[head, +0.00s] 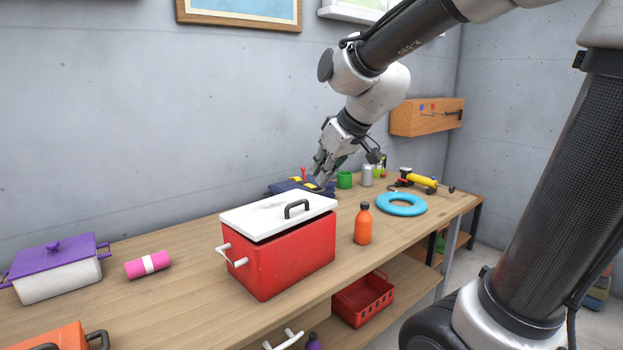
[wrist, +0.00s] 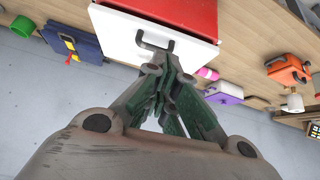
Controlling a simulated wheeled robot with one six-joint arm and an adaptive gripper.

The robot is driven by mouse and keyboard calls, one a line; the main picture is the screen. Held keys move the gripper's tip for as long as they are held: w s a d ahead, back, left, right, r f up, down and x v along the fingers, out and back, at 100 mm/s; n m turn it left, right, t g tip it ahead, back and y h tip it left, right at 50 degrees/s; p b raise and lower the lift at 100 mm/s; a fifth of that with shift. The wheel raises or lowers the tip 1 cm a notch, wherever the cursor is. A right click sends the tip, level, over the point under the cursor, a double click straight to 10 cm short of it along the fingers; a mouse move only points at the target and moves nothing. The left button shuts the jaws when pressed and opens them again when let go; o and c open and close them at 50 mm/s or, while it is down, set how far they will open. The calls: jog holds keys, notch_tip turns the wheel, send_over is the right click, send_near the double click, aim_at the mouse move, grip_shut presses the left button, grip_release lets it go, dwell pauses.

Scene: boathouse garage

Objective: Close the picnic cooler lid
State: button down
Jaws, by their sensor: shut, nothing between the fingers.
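The red picnic cooler (head: 292,262) stands on the wooden bench in the head view. Its white lid (head: 255,217) with a dark handle (head: 296,208) lies over the top. My gripper (head: 322,176) is above and behind the cooler's right end, apart from the lid. In the wrist view the fingers (wrist: 165,85) are together and empty. There the lid (wrist: 115,38) and the red body (wrist: 190,12) lie beyond the fingertips, which overlap the lid's edge in the picture.
An orange bottle (head: 363,226) stands right of the cooler, and a blue ring (head: 401,204) lies further right. A dark blue case (head: 285,188) lies behind the cooler. A pink roll (head: 147,264) and a purple-lidded box (head: 58,275) are at left. The concrete wall is behind.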

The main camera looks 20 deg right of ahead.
jog(key=w+a+r, duration=0.3)
jog(key=w, duration=0.3)
jog(key=g, duration=0.1)
send_over(295, 213)
jog(key=shift+h, duration=0.3)
notch_tip(295, 213, down, 9)
jog(key=shift+f, duration=0.1)
jog(key=shift+s+f, duration=0.15)
jog(key=shift+f, duration=0.4)
